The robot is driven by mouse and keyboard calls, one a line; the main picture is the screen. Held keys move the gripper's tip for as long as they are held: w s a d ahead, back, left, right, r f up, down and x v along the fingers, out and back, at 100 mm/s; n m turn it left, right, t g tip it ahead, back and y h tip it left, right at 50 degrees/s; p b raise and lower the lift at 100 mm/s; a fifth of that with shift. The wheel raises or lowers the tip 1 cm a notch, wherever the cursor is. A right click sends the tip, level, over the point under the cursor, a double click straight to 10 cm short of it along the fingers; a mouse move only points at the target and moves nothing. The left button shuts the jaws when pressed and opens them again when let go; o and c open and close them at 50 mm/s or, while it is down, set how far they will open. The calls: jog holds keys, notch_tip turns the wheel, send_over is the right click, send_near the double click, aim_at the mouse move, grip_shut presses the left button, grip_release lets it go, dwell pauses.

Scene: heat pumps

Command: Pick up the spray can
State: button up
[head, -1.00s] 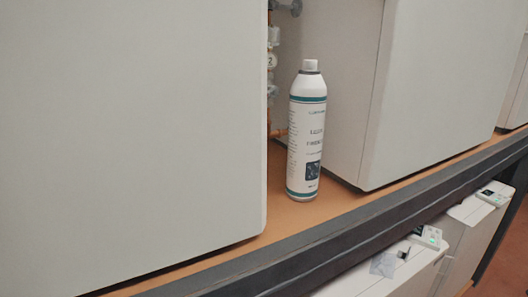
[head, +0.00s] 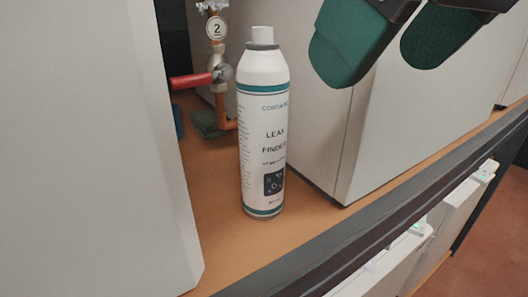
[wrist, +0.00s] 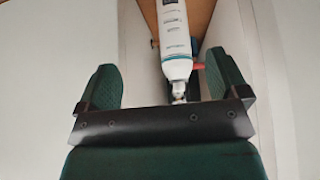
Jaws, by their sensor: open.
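The spray can (head: 263,140) is white with teal bands and a white cap, and its label reads "LEAK FINDER". It stands upright on the orange-brown shelf (head: 225,245), in the gap between two white units. My gripper (head: 385,55) is at the upper right of the head view, with two green padded fingers spread apart and nothing between them. In the wrist view the can (wrist: 175,38) lies ahead, beyond the open fingers of my gripper (wrist: 160,85) and roughly in line with the space between them. The gripper does not touch the can.
A white unit (head: 85,150) stands close on the left, another (head: 400,130) on the right. Behind the can are a copper pipe, a gauge marked 2 (head: 216,28), a red lever (head: 192,80) and a green cloth (head: 207,123). A dark shelf edge (head: 330,245) runs in front.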

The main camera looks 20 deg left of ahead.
aim_at(257, 48)
jog(key=w+a+p, duration=0.1)
jog(key=w+a, duration=0.1)
jog(key=a, duration=0.1)
jog(key=w+a+r+p, duration=0.1)
jog(key=w+a+p, duration=0.1)
jog(key=a, duration=0.1)
jog(key=w+a+r+p, duration=0.1)
jog(key=w+a, duration=0.1)
jog(key=a, duration=0.1)
jog(key=shift+w+a, duration=0.15)
jog(key=shift+a, duration=0.2)
jog(key=p+x, duration=0.2)
jog(key=x, duration=0.3)
jog(key=shift+w+a, duration=0.2)
jog(key=shift+a, duration=0.1)
jog(key=shift+c, duration=0.3)
jog(key=c, duration=1.4)
jog(key=shift+c, duration=1.1)
jog(key=shift+r, duration=0.1)
